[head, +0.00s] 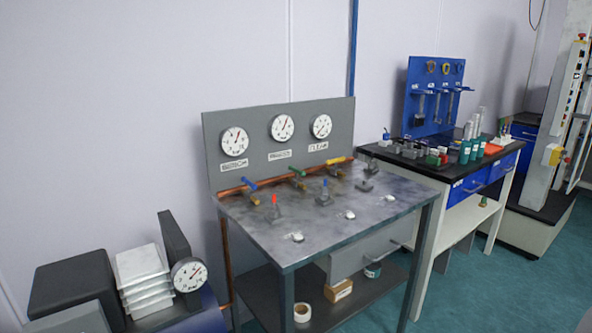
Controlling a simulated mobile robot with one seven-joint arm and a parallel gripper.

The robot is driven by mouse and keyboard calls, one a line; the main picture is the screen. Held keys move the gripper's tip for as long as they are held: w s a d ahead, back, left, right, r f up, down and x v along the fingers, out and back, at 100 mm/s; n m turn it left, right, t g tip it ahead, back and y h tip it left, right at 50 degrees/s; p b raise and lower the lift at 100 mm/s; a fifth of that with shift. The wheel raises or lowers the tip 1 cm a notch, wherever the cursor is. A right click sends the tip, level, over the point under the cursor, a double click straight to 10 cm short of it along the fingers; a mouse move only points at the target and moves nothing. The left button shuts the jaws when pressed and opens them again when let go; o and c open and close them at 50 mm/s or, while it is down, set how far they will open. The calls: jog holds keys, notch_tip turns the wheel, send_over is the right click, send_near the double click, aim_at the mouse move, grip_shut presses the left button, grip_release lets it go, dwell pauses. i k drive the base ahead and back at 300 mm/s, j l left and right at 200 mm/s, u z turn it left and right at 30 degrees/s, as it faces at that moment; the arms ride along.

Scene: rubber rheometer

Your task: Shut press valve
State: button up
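A grey bench (345,235) carries an upright panel (262,127) with three round gauges and small labels too small to read surely. A copper pipe (228,192) runs along the foot of the panel. On it sit three valves with a blue handle (250,184), a green handle (298,172) and a yellow handle (340,160). The middle label (280,155) looks like it starts with "PRESS", above the green-handled valve. The green handle seems angled across the pipe; the yellow one looks roughly along it. My gripper is not in view.
Toggle-like levers with red (274,200), blue (324,186) and dark (371,165) tops stand on the bench. A drawer and lower shelf (330,302) are underneath. Left is a small gauge (189,274) beside stacked pale plates (142,275). Right is a black-topped bench (450,170) with bottles.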

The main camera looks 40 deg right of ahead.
aim_at(302, 173)
jog(key=l+z, duration=0.15)
jog(key=l, duration=0.25)
jog(key=i+l+z, duration=0.15)
jog(key=l, duration=0.2)
jog(key=i+l+z, duration=0.15)
jog(key=l, duration=0.2)
jog(key=i+l+z, duration=0.15)
jog(key=l, duration=0.2)
jog(key=i+l+z, duration=0.15)
jog(key=l, duration=0.2)
jog(key=i+j, duration=0.3)
jog(key=i, duration=0.15)
jog(key=i+j, duration=0.25)
jog(key=i, duration=0.2)
